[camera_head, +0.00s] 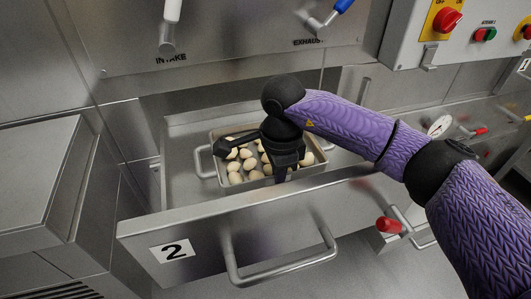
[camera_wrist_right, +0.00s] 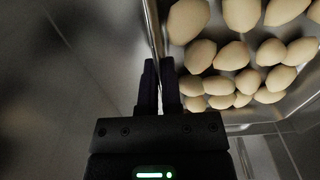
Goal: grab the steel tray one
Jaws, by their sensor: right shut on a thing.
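My right gripper (camera_head: 281,176) reaches down over the near side of the tray. The arm hides part of the tray in the head view. My left gripper is not in view.
The drawer (camera_head: 215,225) is pulled out, with a front bar handle (camera_head: 283,273). A red-handled lever (camera_head: 389,225) stands right of it. A control box (camera_head: 455,32) hangs at the upper right. A metal cabinet (camera_head: 40,175) stands at the left.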

